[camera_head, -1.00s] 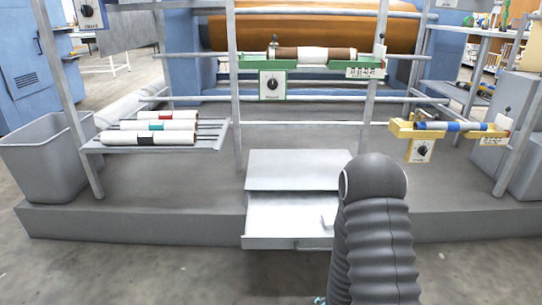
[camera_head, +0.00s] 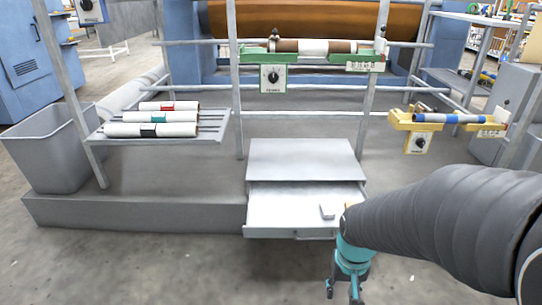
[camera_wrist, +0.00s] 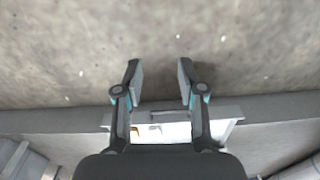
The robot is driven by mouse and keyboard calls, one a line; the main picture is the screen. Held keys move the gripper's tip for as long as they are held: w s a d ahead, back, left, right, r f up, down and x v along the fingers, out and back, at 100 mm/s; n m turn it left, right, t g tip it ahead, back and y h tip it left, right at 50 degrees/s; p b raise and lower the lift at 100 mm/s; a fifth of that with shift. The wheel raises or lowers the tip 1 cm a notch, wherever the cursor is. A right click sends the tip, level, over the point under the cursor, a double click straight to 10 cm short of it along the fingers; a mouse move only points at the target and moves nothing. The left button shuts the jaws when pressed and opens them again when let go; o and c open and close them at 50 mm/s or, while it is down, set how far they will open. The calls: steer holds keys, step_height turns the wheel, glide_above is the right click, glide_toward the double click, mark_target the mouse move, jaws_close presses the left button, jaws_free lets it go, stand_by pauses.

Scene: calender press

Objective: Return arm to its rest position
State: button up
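My gripper (camera_head: 345,290) hangs low at the front right of the open drawer in the head view, pointing down. In the wrist view my gripper (camera_wrist: 159,80) has its two fingers apart with only bare floor between the tips, so it is open and empty. My dark sleeved arm reaches in from the right edge of the head view and covers part of the platform.
A rack (camera_head: 215,127) with three rolls (camera_head: 152,130), a grey bin (camera_head: 50,155), a green holder (camera_head: 250,59) and a yellow holder (camera_head: 425,125) stand around. The front floor (camera_head: 150,270) is clear.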

steer(key=s+r+t+p, duration=0.2)
steer(key=s+r, duration=0.1)
steer(key=r, duration=0.8)
steer(key=s+r+t+p, duration=0.3)
steer(key=r, duration=0.8)
steer(key=shift+s+a+r+n, duration=0.2)
steer(key=shift+r+n, duration=0.1)
steer(key=shift+n, duration=0.1)
